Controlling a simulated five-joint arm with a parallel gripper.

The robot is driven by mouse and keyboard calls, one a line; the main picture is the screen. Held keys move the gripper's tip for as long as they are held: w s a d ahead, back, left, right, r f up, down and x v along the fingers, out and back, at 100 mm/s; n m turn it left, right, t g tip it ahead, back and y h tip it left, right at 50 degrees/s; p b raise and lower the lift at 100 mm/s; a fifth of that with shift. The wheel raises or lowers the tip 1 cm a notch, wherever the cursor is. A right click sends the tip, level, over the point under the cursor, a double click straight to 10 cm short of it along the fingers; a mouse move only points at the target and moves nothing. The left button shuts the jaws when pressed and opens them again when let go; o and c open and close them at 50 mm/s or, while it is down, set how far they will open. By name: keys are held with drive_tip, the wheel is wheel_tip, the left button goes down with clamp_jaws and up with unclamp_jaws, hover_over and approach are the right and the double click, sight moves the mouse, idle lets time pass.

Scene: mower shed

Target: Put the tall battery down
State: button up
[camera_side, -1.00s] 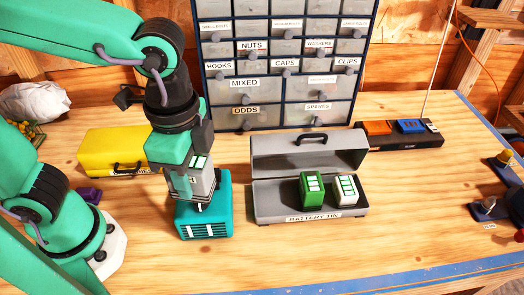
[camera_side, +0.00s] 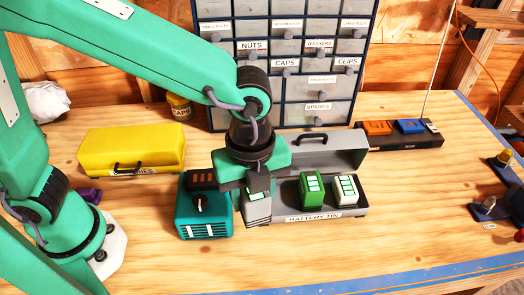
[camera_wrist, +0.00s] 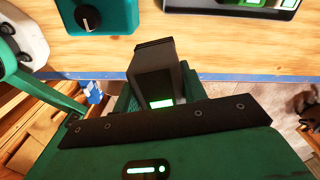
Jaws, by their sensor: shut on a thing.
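My gripper (camera_side: 257,193) is shut on a tall grey battery (camera_side: 258,212) with green bars on its upper end. The battery hangs nearly upright in front of the left end of the grey battery tin (camera_side: 350,211), right of the teal charger (camera_side: 205,218). I cannot tell whether its lower end is clear of the table. In the wrist view the held battery (camera_wrist: 152,65) points away from me between the jaws. The open tin holds a green battery (camera_side: 312,190) and a white battery (camera_side: 345,189). My gripper hides the tin's left part.
The charger's dark top with a knob stands bare at the left. A yellow case (camera_side: 130,148) is behind it. A drawer cabinet (camera_side: 290,60) and a black tray (camera_side: 400,138) stand at the back. The front of the table is clear.

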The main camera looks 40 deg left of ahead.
drive_tip(key=shift+w+d+f+m, duration=0.35)
drive_tip(key=shift+d+f+m, duration=0.1)
drive_tip(key=shift+m, duration=0.25)
drive_tip(key=shift+w+d+f+m, duration=0.35)
drive_tip(key=shift+f+m, duration=0.1)
drive_tip(key=shift+m, duration=0.25)
drive_tip(key=shift+a+f, duration=0.1)
drive_tip(key=w+a+f, duration=0.1)
drive_tip(key=w+f, duration=0.1)
drive_tip(key=w, duration=0.1)
drive_tip(key=w+a+f, duration=0.2)
drive_tip(key=w, duration=0.1)
drive_tip(key=w+a+f, duration=0.2)
drive_tip(key=w, duration=0.2)
drive_tip(key=shift+w+a+f, duration=0.1)
drive_tip(key=shift+a+f, duration=0.05)
drive_tip(key=shift+f, duration=0.25)
drive_tip(key=shift+f, duration=2)
drive_tip(key=shift+f, duration=0.2)
drive_tip(key=o, duration=0.9)
